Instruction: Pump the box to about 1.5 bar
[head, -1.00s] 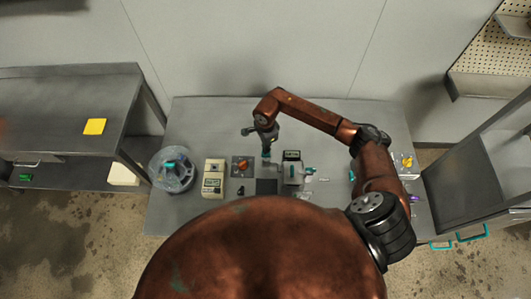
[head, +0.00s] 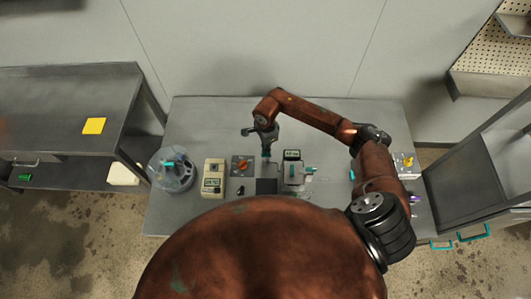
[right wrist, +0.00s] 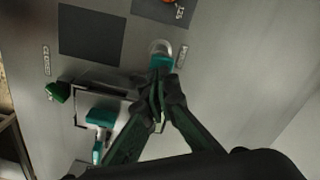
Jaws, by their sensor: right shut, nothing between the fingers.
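The metal box (head: 293,173) stands on the middle table with a small dark display (head: 292,155) at its back and a teal handle (head: 310,170) at its right. Part of the box also shows in the right wrist view (right wrist: 83,92), with teal parts (right wrist: 100,117) on it. My right gripper (head: 266,153) points down just left of the display. In the right wrist view its fingers (right wrist: 164,88) are shut and empty, close to a teal-ended curved metal lever (right wrist: 161,60). I cannot tell whether they touch it. My left gripper is out of view.
A dark square (head: 266,187), an orange knob on a panel (head: 243,166), a beige device (head: 214,178) and a round clear vessel (head: 171,170) are to the left. My arm crosses the table's right side. The back left of the table is clear.

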